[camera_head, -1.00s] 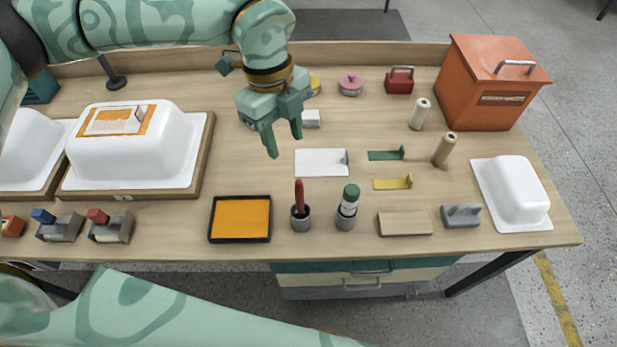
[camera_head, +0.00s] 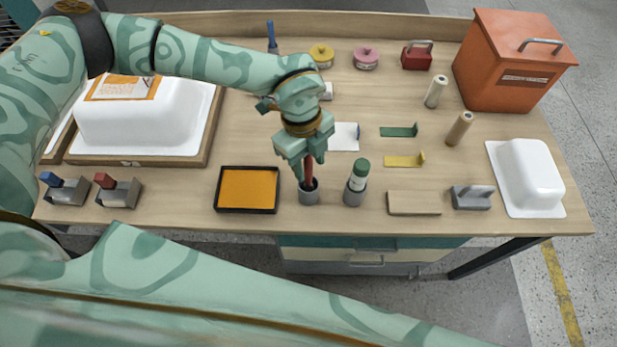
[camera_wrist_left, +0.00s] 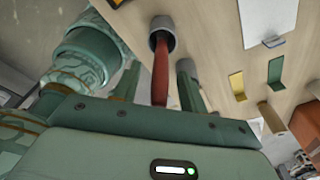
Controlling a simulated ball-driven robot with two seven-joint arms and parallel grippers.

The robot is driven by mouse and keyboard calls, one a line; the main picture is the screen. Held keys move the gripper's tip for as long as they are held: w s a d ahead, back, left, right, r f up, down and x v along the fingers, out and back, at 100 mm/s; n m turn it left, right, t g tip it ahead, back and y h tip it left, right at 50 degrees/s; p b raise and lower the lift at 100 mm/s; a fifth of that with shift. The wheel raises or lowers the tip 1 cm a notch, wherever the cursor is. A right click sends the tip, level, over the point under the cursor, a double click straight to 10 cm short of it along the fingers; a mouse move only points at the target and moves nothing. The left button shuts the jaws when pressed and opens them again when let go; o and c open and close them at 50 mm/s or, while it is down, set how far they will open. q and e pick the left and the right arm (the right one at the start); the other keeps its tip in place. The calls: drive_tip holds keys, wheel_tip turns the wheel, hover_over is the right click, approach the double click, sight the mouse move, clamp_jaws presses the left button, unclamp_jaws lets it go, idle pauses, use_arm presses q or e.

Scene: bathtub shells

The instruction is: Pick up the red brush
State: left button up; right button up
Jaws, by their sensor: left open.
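The red brush (camera_head: 309,173) stands upright in a small grey cup (camera_head: 309,194) near the front edge of the table. My left gripper (camera_head: 312,174) is right at the brush, its fingers open on either side of the handle. The gripper body hides the top of the handle in the head view. In the left wrist view the red handle (camera_wrist_left: 160,72) runs from the grey cup (camera_wrist_left: 162,32) back between the two open fingers, with a gap visible on both sides. My right gripper is not in view.
An orange tray (camera_head: 221,190) lies to the left. A beige block (camera_head: 414,203) and a grey tool (camera_head: 471,198) are further right.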

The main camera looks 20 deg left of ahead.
use_arm(q)
drive_tip(key=shift+f, duration=0.5)
clamp_jaws()
drive_tip(key=shift+r, duration=0.1)
